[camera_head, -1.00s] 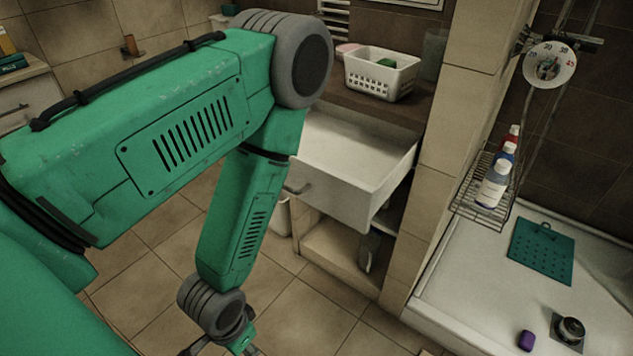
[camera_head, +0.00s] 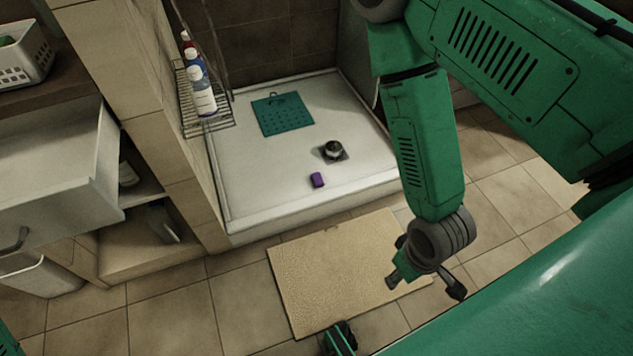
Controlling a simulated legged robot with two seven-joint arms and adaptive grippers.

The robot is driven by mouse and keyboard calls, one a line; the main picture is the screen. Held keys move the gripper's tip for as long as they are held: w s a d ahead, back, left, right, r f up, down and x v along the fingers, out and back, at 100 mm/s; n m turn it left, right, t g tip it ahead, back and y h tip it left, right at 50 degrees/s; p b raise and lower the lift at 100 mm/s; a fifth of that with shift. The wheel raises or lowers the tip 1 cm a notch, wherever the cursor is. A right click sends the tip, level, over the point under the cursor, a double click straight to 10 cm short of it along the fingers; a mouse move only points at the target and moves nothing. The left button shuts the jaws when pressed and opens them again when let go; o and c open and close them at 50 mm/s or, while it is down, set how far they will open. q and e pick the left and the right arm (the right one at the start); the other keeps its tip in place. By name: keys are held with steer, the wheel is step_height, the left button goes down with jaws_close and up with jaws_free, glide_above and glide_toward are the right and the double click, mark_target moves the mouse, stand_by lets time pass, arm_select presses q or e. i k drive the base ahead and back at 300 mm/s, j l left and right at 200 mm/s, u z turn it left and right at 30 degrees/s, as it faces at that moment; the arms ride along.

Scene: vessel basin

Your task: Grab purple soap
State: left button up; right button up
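The purple soap (camera_head: 317,180) lies on the white shower tray (camera_head: 255,180) near its front edge, just in front of the drain. My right gripper (camera_head: 426,290) hangs from the arm on the right, above the floor by the bath mat. Its fingers are spread apart with nothing between them. It is apart from the soap, to its right and nearer to me. My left gripper cannot be made out; only a green sliver shows in the bottom left corner.
A wire rack (camera_head: 193,118) with bottles (camera_head: 202,95) hangs at left. An open drawer (camera_head: 55,165) juts out at far left. A beige mat (camera_head: 335,265) lies before the tray.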

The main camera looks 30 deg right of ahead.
mark_target(318, 180)
steer(key=i+l+z, duration=0.1)
steer(key=l, duration=0.25)
steer(key=i+l, duration=0.1)
steer(key=l, duration=0.25)
steer(key=i+l+z, duration=0.15)
steer(key=l, duration=0.6)
steer(key=i+l+z, duration=0.15)
steer(key=l, duration=0.2)
steer(key=i+l+z, duration=0.3)
steer(key=i+l, duration=0.15)
steer(key=i, duration=0.45)
